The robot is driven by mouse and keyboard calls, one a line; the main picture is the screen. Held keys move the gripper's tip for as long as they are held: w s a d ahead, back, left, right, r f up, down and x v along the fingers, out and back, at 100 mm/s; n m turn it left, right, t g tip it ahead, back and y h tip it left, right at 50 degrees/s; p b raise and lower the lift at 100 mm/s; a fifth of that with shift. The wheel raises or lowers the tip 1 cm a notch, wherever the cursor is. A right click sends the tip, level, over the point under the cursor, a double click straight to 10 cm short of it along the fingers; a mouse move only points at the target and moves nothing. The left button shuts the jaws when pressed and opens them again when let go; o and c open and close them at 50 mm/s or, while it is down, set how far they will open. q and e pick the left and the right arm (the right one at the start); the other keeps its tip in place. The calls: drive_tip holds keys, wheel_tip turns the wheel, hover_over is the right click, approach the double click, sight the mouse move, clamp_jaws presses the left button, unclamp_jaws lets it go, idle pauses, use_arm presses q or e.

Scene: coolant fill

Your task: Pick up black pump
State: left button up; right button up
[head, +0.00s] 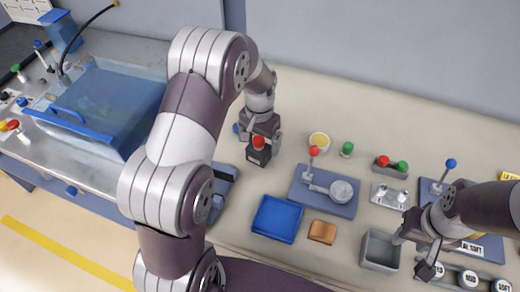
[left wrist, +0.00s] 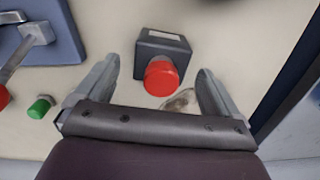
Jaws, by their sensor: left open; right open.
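The black pump (head: 258,157) appears to be the dark box with a red round top on the beige bench, below my left gripper in the head view. It also shows in the left wrist view (left wrist: 150,45), with its red top towards the camera. My left gripper (head: 260,137) is open and empty. In the left wrist view its fingers (left wrist: 158,70) are spread to either side of the red top, with the dark box lying just beyond the tips. My right gripper (head: 415,256) is open near a grey bin, far to the right of the pump.
A blue tray (head: 278,219), a brown block (head: 322,232) and a blue plate with a red-knobbed lever (head: 325,191) lie to the right. A yellow-topped cup (head: 319,141) and a green knob (head: 347,149) stand behind. The grey bin (head: 381,250) is by my right gripper.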

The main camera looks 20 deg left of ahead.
sight(259, 149)
use_arm(q)
drive_tip(key=f, duration=0.2)
drive_tip(key=shift+s+f, duration=0.3)
drive_tip(key=shift+f, duration=0.45)
drive_tip(key=shift+w+f, duration=0.1)
drive_tip(key=shift+f, duration=0.05)
drive_tip(key=c, duration=1.2)
drive_tip(key=shift+r, duration=0.2)
